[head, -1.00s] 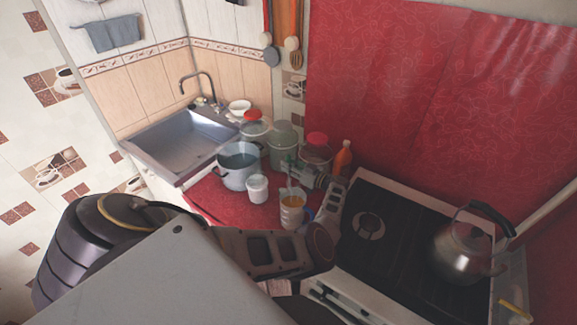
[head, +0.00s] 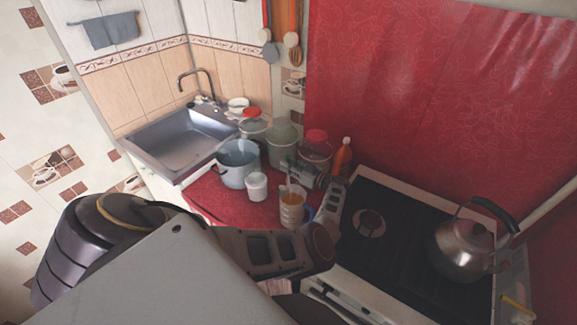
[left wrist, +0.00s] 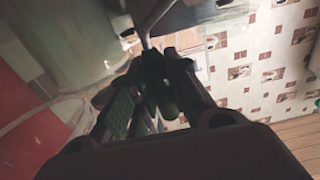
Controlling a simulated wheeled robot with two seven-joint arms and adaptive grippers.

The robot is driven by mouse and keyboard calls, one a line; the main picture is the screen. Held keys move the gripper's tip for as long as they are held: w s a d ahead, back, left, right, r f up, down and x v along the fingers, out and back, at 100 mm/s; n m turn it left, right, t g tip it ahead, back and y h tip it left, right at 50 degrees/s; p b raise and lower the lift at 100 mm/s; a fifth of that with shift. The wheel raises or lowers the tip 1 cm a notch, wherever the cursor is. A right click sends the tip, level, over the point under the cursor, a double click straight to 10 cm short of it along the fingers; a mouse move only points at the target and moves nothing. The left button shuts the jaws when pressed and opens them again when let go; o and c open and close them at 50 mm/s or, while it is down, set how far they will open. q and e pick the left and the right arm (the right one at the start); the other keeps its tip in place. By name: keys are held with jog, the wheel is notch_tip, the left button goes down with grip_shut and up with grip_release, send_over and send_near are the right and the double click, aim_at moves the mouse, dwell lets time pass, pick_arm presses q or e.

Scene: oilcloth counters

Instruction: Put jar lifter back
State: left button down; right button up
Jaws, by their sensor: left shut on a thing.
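My left gripper (head: 303,172) reaches over the red counter in the head view, among the jars behind the measuring cup. In the left wrist view its dark fingers (left wrist: 158,82) are closed together on a dark, thin thing, which I take to be the jar lifter (left wrist: 152,58). Its full shape is hidden by the fingers and the dim light. A large pale greenish jar or pot side fills the upper left of that view, close to the fingertips; I cannot tell whether they touch. My right gripper is not in view.
A grey-blue pot (head: 238,165), white cup (head: 257,187), measuring cup with orange liquid (head: 292,207), red-lidded jar (head: 316,150) and orange bottle (head: 342,158) crowd the counter. The sink (head: 180,143) is left; the stove (head: 400,240) with a kettle (head: 467,245) is right.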

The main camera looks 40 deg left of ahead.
pick_arm(q)
jog(key=shift+f, duration=0.15)
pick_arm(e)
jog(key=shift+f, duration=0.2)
pick_arm(q)
jog(key=c, duration=1.4)
grip_release()
jog(key=shift+o, duration=0.2)
jog(key=shift+r+p, duration=0.6)
jog(key=shift+r, duration=0.1)
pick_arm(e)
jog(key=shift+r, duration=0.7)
pick_arm(q)
jog(key=shift+d+f, duration=0.1)
